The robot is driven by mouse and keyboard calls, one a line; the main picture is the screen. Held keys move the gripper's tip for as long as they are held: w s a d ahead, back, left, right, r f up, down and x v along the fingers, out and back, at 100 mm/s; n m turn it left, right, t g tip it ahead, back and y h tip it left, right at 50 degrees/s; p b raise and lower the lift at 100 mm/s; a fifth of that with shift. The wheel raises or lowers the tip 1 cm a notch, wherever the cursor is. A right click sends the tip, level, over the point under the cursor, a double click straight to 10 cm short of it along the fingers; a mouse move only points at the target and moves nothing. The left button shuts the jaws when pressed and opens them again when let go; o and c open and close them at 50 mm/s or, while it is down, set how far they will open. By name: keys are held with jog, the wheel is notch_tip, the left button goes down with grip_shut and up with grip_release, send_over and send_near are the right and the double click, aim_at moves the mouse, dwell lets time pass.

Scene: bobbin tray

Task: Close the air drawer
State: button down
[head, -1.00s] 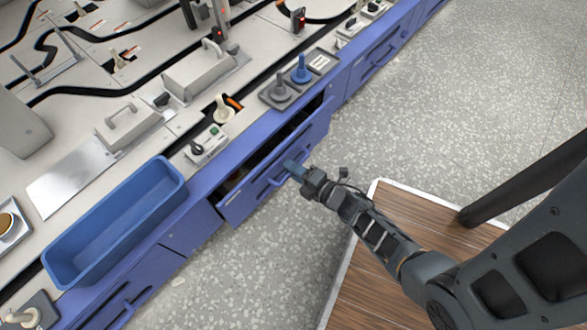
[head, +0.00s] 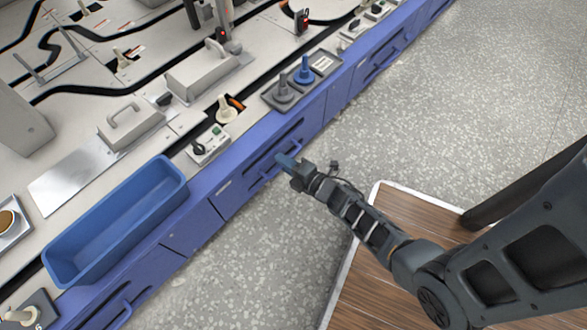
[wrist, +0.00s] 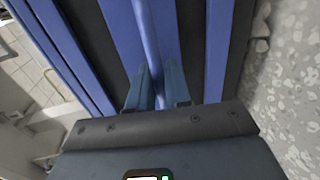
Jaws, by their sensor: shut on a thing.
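The air drawer (head: 230,193) is in the blue cabinet front, in the middle of the head view. Its front looks about flush with the panels around it, and no opening shows above it. My gripper (head: 287,163) is at the drawer's bar handle. In the wrist view the blue handle bar (wrist: 146,40) runs down between the two fingertips of my gripper (wrist: 158,88), which are shut on it. The part of the handle between the fingers is partly hidden.
A blue bin (head: 120,222) stands on the worktop at left. A control box with a green button (head: 212,143) and a tray of knobs (head: 298,80) sit above the drawers.

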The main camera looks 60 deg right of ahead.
jog(key=shift+w+d, duration=0.1)
jog(key=shift+w, duration=0.15)
jog(key=c, duration=1.3)
grip_release()
jog(key=shift+r, duration=0.1)
jog(key=shift+f+p+v, duration=0.2)
jog(key=shift+p+v, duration=1)
jog(key=shift+v, duration=2.8)
